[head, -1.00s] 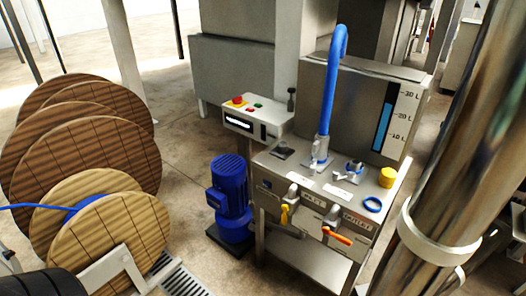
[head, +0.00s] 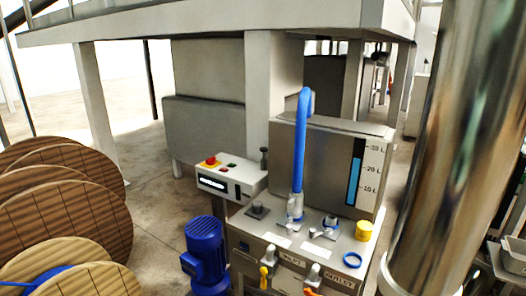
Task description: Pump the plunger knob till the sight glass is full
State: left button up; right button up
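The sight glass (head: 354,175) is a vertical strip on the front of the steel tank (head: 318,165), beside a 10 L to 30 L scale. Blue fills its lower part to a little above the 20 L mark; the top is dark. A dark upright knob (head: 264,157) stands at the back right of the control box. A smaller dark knob on a square plate (head: 258,210) sits on the steel bench, left of the blue hose. I cannot tell which is the plunger knob. Neither gripper is in view.
A blue hose (head: 300,145) arches over the tank's left side. The bench (head: 340,245) carries valves, a yellow cap (head: 364,230) and a blue ring (head: 352,261). A blue motor (head: 206,250) stands left. Cable drums (head: 85,210) fill the left; a shiny cylinder (head: 455,140) blocks the right.

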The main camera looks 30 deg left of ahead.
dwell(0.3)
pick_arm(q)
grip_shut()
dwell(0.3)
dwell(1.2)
